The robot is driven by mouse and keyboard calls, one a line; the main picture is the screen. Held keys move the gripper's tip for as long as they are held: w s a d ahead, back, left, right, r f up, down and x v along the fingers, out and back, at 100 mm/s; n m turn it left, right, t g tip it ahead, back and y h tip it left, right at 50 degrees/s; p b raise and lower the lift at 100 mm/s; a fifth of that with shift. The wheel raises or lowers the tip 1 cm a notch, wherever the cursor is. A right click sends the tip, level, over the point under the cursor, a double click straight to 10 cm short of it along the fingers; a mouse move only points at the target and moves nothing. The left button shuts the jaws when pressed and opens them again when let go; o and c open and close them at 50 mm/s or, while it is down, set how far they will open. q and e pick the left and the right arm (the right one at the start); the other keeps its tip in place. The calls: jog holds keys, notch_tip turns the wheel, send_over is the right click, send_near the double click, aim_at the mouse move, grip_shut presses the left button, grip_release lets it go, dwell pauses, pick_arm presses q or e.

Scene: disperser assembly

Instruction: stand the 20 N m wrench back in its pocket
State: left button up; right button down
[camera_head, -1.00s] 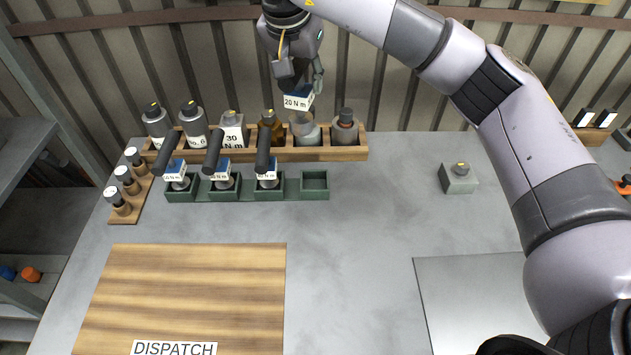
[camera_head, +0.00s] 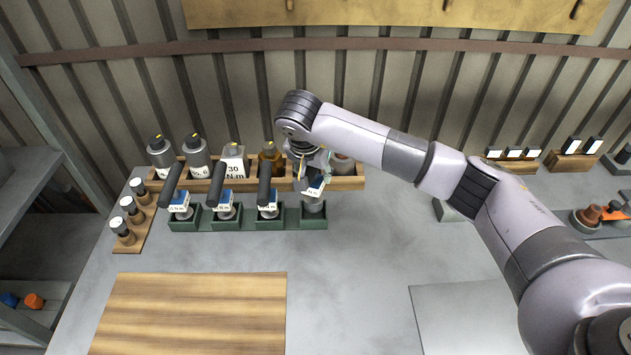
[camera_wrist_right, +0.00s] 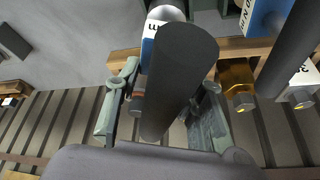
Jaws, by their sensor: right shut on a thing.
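My right gripper (camera_head: 312,168) is shut on the 20 N m wrench (camera_head: 315,188), which has a blue and white label and a grey lower end. The wrench is over the rightmost pocket (camera_head: 313,219) of the green rack, its lower end at the pocket's mouth; I cannot tell how deep it sits. In the right wrist view the dark handle (camera_wrist_right: 178,75) lies between the fingers of my right gripper (camera_wrist_right: 165,98). Other labelled wrenches stand in the pockets to the left, such as the nearest one (camera_head: 266,196). My left gripper is not in view.
Right behind is a wooden rack (camera_head: 350,184) with bottles and a 30 N m labelled container (camera_head: 234,162). A small wooden stand (camera_head: 134,232) with capped vials is at the left. A wooden board (camera_head: 190,310) lies in front.

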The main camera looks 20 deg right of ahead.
aim_at(315, 186)
notch_tip(315, 186, down, 4)
jog(key=shift+r+p, duration=0.1)
jog(key=shift+p, duration=0.4)
jog(key=shift+f, duration=0.25)
jog(key=shift+f, duration=0.2)
jog(key=c, duration=1.1)
grip_release()
jog(key=shift+o, duration=0.2)
